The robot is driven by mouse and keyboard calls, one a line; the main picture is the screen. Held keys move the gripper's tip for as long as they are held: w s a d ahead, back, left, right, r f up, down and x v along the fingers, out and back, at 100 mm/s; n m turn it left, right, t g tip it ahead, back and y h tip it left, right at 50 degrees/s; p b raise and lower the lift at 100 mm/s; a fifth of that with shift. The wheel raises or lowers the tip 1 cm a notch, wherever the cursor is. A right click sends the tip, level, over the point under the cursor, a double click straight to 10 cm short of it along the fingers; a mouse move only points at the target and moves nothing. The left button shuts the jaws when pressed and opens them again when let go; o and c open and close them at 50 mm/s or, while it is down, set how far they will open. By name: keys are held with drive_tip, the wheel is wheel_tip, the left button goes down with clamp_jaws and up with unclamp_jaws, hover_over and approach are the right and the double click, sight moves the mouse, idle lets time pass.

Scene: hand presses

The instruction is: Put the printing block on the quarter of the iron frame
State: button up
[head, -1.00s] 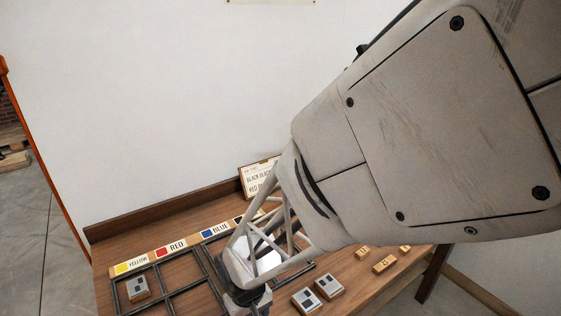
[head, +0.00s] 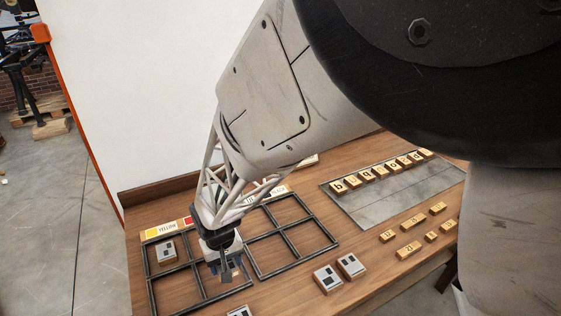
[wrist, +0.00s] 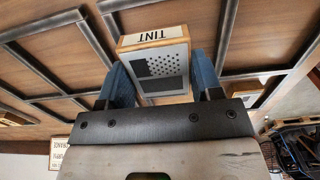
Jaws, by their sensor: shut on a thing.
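My gripper (head: 230,273) is shut on a printing block (wrist: 160,72), a wooden block with a dotted grey face and a TINT label, between blue fingers in the wrist view. In the head view, my gripper hangs over the right side of the left iron frame (head: 150,293) and mostly hides the block. Its height above the frame is hard to tell. Another block (head: 166,251) sits in that frame's far left quarter. The right iron frame (head: 285,233) has empty quarters. Two more blocks (head: 327,279) (head: 351,266) lie in front of it.
A partly visible block (head: 240,311) lies at the near edge. Colour labels (head: 163,230) line the frames' far side, partly covered by my arm. A grey plate (head: 400,195) with a row of letter blocks is at right, with several small number blocks (head: 410,249) before it.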

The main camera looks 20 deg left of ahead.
drive_tip(key=w+a, duration=0.3)
drive_tip(key=a, duration=0.1)
drive_tip(key=w+a+f, duration=0.1)
drive_tip(key=w+a, duration=0.6)
drive_tip(key=a, duration=0.1)
drive_tip(key=shift+w+a+f, duration=0.15)
drive_tip(key=shift+f, duration=0.1)
idle(0.5)
drive_tip(key=shift+f, duration=1.75)
drive_tip(key=shift+f, duration=0.15)
drive_tip(key=o, duration=1)
drive_tip(key=shift+c, duration=0.2)
drive_tip(key=shift+r, duration=0.2)
